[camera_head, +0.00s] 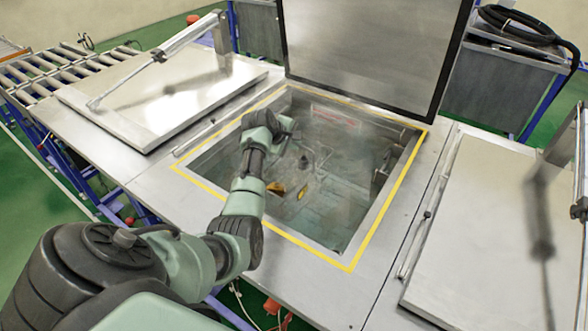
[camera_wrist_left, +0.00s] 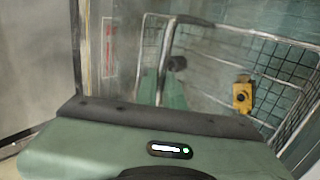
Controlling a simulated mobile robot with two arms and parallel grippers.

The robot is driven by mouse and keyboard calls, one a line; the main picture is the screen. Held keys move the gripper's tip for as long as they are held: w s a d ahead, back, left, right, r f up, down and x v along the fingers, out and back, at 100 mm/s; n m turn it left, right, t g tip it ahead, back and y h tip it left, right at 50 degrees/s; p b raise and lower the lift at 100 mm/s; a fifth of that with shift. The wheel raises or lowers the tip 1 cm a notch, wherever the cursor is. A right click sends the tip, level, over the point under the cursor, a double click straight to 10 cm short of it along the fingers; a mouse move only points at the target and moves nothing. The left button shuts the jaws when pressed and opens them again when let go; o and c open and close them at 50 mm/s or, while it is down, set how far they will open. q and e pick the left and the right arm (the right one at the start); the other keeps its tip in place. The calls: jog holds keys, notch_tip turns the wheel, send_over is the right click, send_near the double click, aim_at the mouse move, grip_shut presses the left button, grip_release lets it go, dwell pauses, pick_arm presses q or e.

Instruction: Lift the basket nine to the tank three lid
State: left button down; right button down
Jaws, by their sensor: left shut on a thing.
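My left arm reaches down through the open tank (camera_head: 350,267), whose opening has a yellow border. A wire basket (camera_wrist_left: 255,33) is inside the tank below the rim, seen through haze. It holds a yellow part with a black knob (camera_wrist_left: 242,96), which also shows in the head view. My left gripper (camera_wrist_left: 172,68) is shut on the basket at its wire rim or handle; the exact grip is partly hidden by the wrist. The tank's grey lid (camera_head: 370,45) stands raised at the back. My right gripper is in neither view.
A closed lid (camera_head: 150,110) with a pneumatic arm lies left of the opening. Another closed lid (camera_head: 490,225) lies to the right. A roller conveyor (camera_head: 45,68) is at the far left, and a black hose (camera_head: 520,22) lies at the back right.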

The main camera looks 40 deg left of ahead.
pick_arm(q)
notch_tip(320, 180, up, 12)
jog(key=shift+f, duration=0.15)
dwell(0.8)
jog(key=shift+f, duration=0.15)
dwell(4.0)
